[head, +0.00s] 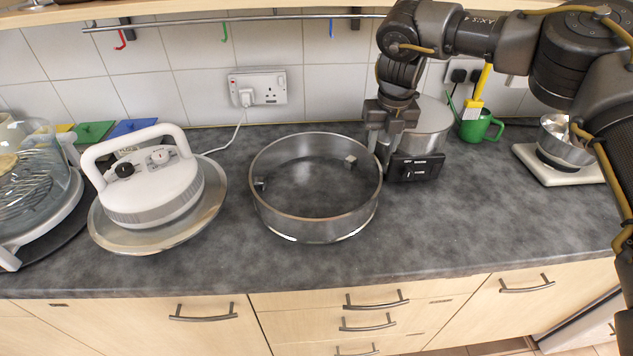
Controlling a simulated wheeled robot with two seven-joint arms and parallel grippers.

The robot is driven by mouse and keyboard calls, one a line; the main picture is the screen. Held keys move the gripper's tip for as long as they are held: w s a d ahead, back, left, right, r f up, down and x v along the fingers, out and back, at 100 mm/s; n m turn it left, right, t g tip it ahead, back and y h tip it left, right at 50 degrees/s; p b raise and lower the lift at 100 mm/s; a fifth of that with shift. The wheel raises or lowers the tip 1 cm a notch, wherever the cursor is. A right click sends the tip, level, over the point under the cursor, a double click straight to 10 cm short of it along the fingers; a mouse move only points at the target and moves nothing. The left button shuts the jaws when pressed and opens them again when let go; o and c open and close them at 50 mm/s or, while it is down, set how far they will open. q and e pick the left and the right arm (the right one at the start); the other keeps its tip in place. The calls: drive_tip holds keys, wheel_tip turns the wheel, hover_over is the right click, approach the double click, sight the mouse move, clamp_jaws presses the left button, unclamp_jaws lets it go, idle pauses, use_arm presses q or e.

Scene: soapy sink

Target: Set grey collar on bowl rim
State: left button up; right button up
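The grey collar (262,205) is a wide, open metal ring lying on the worktop in the middle, with small blocks on its inner wall. The clear glass bowl (66,190) stands at the far left in a white stand, with a wire rack inside; the picture edge cuts it off. My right gripper (382,150) points down at the collar's right rear rim, with its two fingers a little apart. I cannot tell whether the fingers touch the rim or grip it. My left gripper is out of view.
A white handled lid (150,185) rests on a round metal dish (125,238) between bowl and collar. A steel pot with a black control box (415,168) stands close by my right gripper. A green can (482,127) and scale (560,172) are right. The front right worktop is clear.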

sight(379, 166)
drive_tip(key=f, duration=0.3)
drive_tip(key=f+p, duration=0.1)
drive_tip(key=f, duration=0.1)
drive_tip(key=shift+w+a, duration=0.1)
drive_tip(key=shift+w, duration=0.2)
drive_tip(key=shift+s+f+p, duration=0.25)
drive_tip(key=shift+f+p, duration=0.25)
drive_tip(key=shift+p, duration=0.05)
drive_tip(key=f, duration=0.1)
drive_tip(key=f+p, duration=0.1)
drive_tip(key=f, duration=0.1)
drive_tip(key=shift+w+d+f, duration=0.2)
drive_tip(key=shift+w+f, duration=0.05)
drive_tip(key=shift+f, duration=0.35)
clamp_jaws()
